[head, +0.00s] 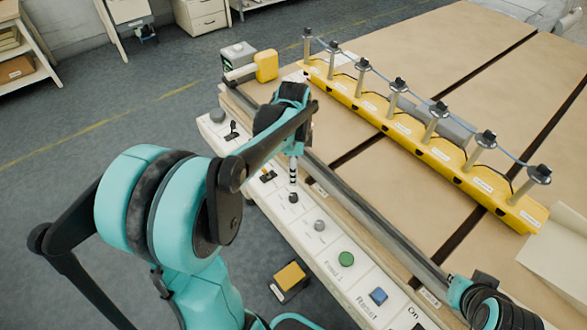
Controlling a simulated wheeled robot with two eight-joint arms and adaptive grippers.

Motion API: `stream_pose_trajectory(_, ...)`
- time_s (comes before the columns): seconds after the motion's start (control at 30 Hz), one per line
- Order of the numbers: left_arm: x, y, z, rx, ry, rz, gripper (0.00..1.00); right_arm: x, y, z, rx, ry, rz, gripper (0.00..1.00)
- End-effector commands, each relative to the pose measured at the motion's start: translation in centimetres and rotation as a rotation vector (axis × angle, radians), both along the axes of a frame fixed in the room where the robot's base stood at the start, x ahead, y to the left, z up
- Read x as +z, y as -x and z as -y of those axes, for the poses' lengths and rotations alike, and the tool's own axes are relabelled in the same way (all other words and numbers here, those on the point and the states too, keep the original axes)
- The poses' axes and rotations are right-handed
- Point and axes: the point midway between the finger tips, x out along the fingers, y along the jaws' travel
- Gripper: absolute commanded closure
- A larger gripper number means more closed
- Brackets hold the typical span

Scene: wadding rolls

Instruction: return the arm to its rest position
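My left arm comes in from the left, with large teal and black joints, and bends over the long white control panel (318,262). Its narrow lower end, my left gripper (294,165), points down above a small black lever (293,196). Its fingers are too small to tell open from shut, and I cannot tell whether it touches the lever. Part of my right arm, teal and black, shows at the bottom right edge. Its gripper cannot be made out.
The panel carries a green button (346,259), a blue button (379,296) and levers. A dark rail (370,222) borders the tan table (345,115). A yellow bar (422,143) with several posts stands on the table. A yellow-topped box (290,277) is below the panel.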

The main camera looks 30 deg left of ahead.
Motion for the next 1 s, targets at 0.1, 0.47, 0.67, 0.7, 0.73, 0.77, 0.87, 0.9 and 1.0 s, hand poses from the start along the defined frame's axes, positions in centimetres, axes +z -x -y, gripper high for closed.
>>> stream_pose_trajectory(0.1, 0.0, 0.0, 0.0, 0.000, 0.000, 0.000, 0.51, 0.0, 0.0, 0.0, 0.000, 0.000, 0.000, 1.00)
stream_pose_trajectory(0.47, 0.7, 0.7, 0.8, 0.056, -0.007, 0.033, 0.51, 0.0, 0.0, 0.0, 0.000, 0.000, 0.000, 1.00)
stream_pose_trajectory(0.67, 3.0, 4.0, 4.2, 0.328, 0.001, 0.193, 0.51, 0.0, 0.0, 0.0, 0.000, 0.000, 0.000, 1.00)
stream_pose_trajectory(0.7, 3.3, 4.8, 4.9, 0.397, 0.013, 0.234, 0.51, 0.0, 0.0, 0.0, 0.000, 0.000, 0.000, 1.00)
stream_pose_trajectory(0.73, 3.6, 5.4, 5.5, 0.449, 0.024, 0.264, 0.51, 0.0, 0.0, 0.0, 0.000, 0.000, 0.000, 1.00)
stream_pose_trajectory(0.77, 3.7, 6.0, 6.0, 0.500, 0.038, 0.294, 0.51, 0.0, 0.0, 0.0, 0.000, 0.000, 0.000, 1.00)
stream_pose_trajectory(0.87, 4.0, 8.0, 7.6, 0.667, 0.100, 0.387, 0.51, 0.0, 0.0, 0.0, 0.000, 0.000, 0.000, 1.00)
stream_pose_trajectory(0.9, 4.0, 8.7, 8.1, 0.729, 0.130, 0.420, 0.51, 0.0, 0.0, 0.0, 0.000, 0.000, 0.000, 1.00)
stream_pose_trajectory(1.0, 3.8, 10.1, 9.2, 0.866, 0.207, 0.485, 0.51, 0.0, 0.0, 0.0, 0.000, 0.000, 0.000, 1.00)
